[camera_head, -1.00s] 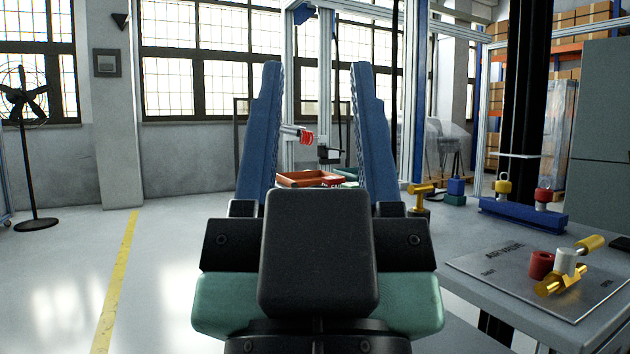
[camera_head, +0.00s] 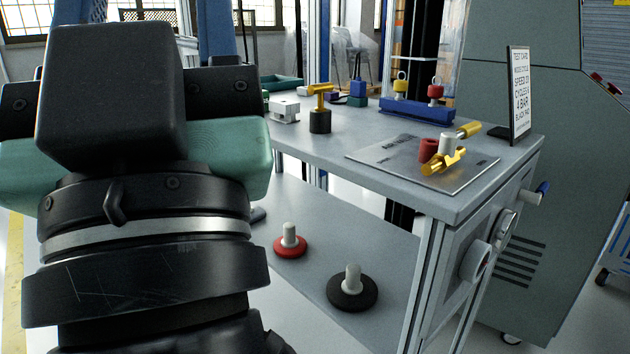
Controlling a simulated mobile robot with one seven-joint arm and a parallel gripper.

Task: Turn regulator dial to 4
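A round grey knob (camera_head: 475,262) is on the end panel of the workbench (camera_head: 410,195), facing right. It looks like the regulator dial, but its markings and setting are not readable. A smaller round gauge-like part (camera_head: 506,226) sits above and right of it, and a blue-tipped fitting (camera_head: 541,188) further up.
Brass, red and white parts (camera_head: 444,155) lie on a plate. Red (camera_head: 290,245) and black (camera_head: 352,290) pads are on the lower shelf. A grey cabinet (camera_head: 545,210) stands close beyond the bench end.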

